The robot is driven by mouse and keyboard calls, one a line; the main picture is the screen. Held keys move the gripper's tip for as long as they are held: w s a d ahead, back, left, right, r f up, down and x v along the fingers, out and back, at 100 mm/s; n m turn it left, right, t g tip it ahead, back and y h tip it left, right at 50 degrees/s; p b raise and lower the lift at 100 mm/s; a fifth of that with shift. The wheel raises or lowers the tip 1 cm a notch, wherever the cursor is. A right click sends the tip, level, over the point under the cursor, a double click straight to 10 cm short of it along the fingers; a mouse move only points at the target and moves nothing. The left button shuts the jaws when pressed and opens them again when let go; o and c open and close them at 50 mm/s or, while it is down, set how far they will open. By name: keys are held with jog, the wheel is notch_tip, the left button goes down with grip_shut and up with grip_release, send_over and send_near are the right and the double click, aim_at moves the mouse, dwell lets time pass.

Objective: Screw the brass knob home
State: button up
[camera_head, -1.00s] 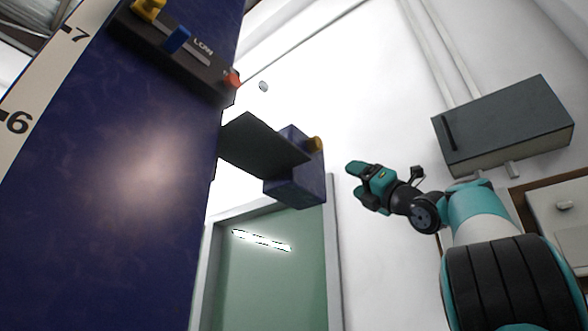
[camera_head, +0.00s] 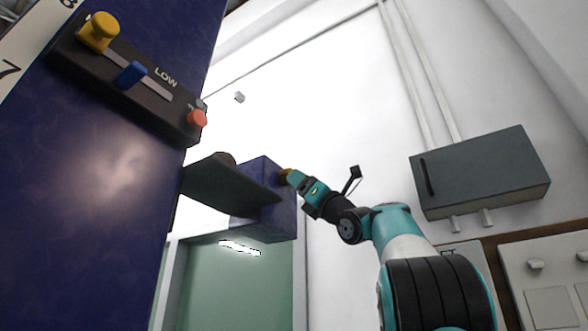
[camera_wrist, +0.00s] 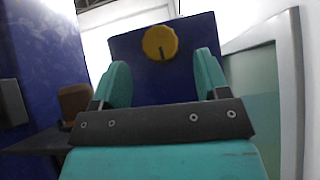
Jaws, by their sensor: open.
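The brass knob (camera_wrist: 160,42) shows in the wrist view as a round yellow disc with a dark slot mark, on the face of a blue box (camera_wrist: 195,35). In the head view the knob (camera_head: 285,174) is on the right side of the blue box (camera_head: 268,205), partly hidden by my fingers. My gripper (camera_head: 296,178) is at the knob in the head view. In the wrist view my gripper (camera_wrist: 160,80) is open, its teal fingers apart to the left and right below the knob. Whether the fingers touch the knob I cannot tell.
A dark shelf (camera_head: 225,186) joins the box to a large blue column with a slider panel (camera_head: 130,80). A brown rounded object (camera_wrist: 72,100) stands on the shelf. A grey wall cabinet (camera_head: 485,172) hangs at right. A green door (camera_head: 225,285) is below.

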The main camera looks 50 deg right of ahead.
jog(key=shift+p+x, duration=1.25)
jog(key=shift+x, duration=0.8)
jog(key=c, duration=0.9)
